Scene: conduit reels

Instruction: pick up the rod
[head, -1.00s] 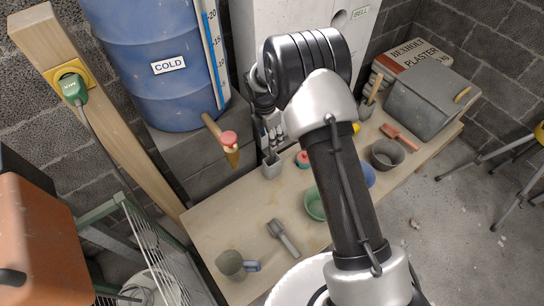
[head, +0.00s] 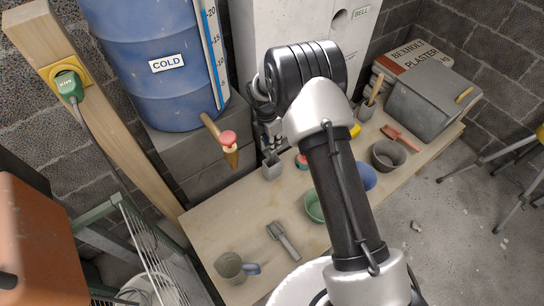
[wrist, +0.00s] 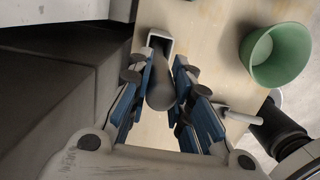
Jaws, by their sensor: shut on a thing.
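The rod (wrist: 161,88) is dark grey and round. In the wrist view it lies between the blue-padded fingers of my gripper (wrist: 161,75), which is shut on it. The rod's near end points towards the camera. Its far end reaches the mouth of a small grey square holder (wrist: 153,41); I cannot tell how deep it sits there. In the head view my gripper (head: 269,141) is just above the holder (head: 271,171), at the bench's back edge. The rod cannot be made out clearly there.
A blue drum (head: 155,95) stands at the back left.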

